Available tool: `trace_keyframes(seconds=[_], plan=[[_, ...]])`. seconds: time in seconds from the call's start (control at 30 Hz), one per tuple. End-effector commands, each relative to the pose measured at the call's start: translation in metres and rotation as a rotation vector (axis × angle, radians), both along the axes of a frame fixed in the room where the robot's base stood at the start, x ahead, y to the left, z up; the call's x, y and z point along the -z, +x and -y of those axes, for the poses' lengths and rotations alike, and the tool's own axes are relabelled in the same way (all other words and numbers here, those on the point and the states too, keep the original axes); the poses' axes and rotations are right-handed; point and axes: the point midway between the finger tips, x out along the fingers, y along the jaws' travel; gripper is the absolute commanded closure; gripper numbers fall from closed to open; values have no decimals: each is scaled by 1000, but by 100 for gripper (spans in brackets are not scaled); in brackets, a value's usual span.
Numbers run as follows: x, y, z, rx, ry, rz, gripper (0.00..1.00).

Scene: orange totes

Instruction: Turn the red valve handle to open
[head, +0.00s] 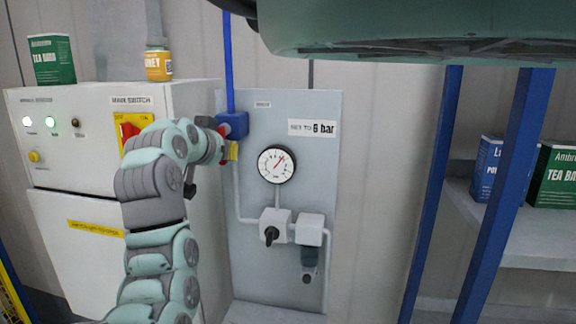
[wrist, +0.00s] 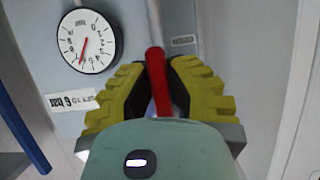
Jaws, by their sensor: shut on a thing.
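The red valve handle (wrist: 156,80) is a flat red lever in the wrist view, standing between the two yellow ribbed fingers of my gripper (wrist: 158,88). The fingers are shut on it from both sides. In the head view my gripper (head: 230,150) is at the blue valve body (head: 235,124) on the blue pipe. A little red of the handle (head: 223,131) shows there, and the rest is hidden by my arm.
A round gauge (head: 277,164) and a "SET TO 6 bar" label (head: 313,128) are right of the valve on the grey panel (head: 255,255). A black knob (head: 271,235) is below. A white cabinet (head: 80,240) stands left. A blue-post shelf (head: 505,200) is on the right.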

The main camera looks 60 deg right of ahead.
Motion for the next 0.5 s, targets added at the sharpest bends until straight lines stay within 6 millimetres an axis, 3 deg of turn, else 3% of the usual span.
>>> trace_keyframes(seconds=[0.2,0.23,0.5], plan=[[3,1,-1,-2,9,-3,100],[3,1,-1,-2,9,-3,81],[2,1,-1,-2,4,-2,54]])
